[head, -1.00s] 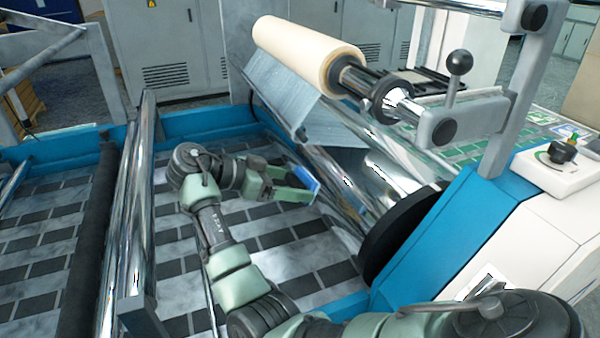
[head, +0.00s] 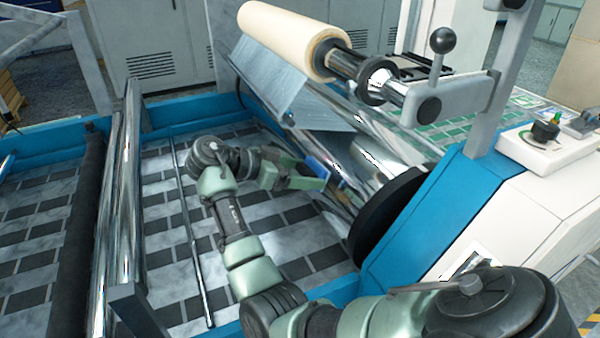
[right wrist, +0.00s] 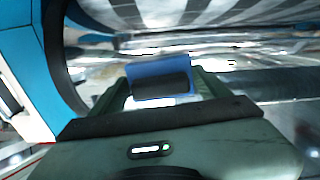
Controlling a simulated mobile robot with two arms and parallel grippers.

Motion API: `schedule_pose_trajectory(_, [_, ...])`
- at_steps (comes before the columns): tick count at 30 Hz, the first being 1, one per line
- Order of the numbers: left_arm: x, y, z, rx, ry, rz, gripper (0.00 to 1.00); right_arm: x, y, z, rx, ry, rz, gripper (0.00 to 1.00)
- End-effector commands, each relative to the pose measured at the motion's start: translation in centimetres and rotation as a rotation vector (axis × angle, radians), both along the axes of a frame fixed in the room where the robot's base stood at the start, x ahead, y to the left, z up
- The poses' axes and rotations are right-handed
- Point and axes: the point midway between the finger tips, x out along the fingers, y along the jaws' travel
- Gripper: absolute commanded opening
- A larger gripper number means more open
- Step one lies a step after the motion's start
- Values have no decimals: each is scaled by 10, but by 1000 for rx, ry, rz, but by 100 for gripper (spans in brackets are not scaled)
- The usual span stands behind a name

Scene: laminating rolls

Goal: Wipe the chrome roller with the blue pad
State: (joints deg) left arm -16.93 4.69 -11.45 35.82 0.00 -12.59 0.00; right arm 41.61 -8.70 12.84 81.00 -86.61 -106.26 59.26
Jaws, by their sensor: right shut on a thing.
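The blue pad (head: 317,166) is between the fingers of my right gripper (head: 305,175), which is shut on it. In the right wrist view the pad (right wrist: 160,82) shows as a blue block with a dark band, held between both green fingertips. The chrome roller (head: 352,190) is the shiny slanted cylinder on the machine, below the film roll. The pad is close to the roller's left side; I cannot tell whether they touch. My left gripper is not in view.
A cream film roll (head: 290,38) with a hanging bluish sheet (head: 290,90) is above the roller. A black disc (head: 385,215) and blue side frame (head: 430,225) stand to the right. Another chrome bar (head: 120,200) is on the left. Tiled floor lies between.

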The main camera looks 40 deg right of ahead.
Motion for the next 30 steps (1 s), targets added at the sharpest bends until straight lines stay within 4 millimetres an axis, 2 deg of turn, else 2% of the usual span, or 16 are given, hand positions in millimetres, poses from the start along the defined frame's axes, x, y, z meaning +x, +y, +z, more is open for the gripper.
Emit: schedule_pose_trajectory(30, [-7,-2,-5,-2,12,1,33,-3,-10,-5,0,0,0,44])
